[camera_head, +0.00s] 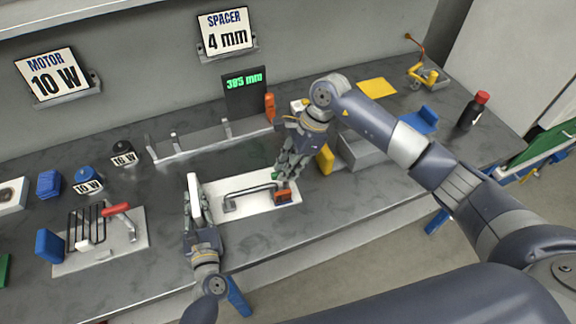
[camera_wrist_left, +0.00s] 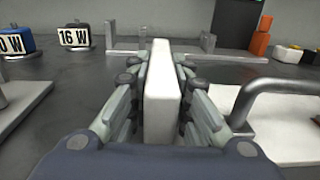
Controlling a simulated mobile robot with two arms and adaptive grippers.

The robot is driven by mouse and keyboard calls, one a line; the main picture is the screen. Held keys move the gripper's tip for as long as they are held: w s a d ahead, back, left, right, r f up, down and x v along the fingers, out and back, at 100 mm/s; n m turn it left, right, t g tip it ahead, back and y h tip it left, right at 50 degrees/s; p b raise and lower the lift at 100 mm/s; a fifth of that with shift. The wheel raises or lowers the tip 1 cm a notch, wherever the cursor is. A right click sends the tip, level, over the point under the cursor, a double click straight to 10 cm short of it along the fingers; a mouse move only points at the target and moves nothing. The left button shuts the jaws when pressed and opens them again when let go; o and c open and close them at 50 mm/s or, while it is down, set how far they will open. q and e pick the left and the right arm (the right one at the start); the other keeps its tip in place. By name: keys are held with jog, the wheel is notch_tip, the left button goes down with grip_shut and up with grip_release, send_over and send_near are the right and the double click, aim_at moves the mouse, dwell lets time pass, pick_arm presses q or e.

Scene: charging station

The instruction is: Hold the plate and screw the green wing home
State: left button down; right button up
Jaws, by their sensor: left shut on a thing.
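The white plate (camera_head: 232,191) lies on the bench, with a grey bar handle (camera_head: 250,190) along it and an orange piece (camera_head: 284,196) at its right end. My left gripper (camera_head: 193,198) is shut on an upright white block (camera_head: 194,180) at the plate's left edge. The block stands between the fingers in the left wrist view (camera_wrist_left: 162,90); I cannot tell whether it is part of the plate. My right gripper (camera_head: 281,176) points down over the plate's right end. A small green part (camera_head: 275,174), perhaps the wing, shows at its fingertips. The fingers hide much of it, and whether they grip it is unclear.
A grey rail (camera_head: 190,149) with uprights and a display reading 395 mm (camera_head: 244,90) stand behind. A fixture with a red-handled clamp (camera_head: 117,209) is at left. A yellow block (camera_head: 325,159) and grey box (camera_head: 362,153) stand close to the right of my right gripper.

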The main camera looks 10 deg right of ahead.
grip_shut()
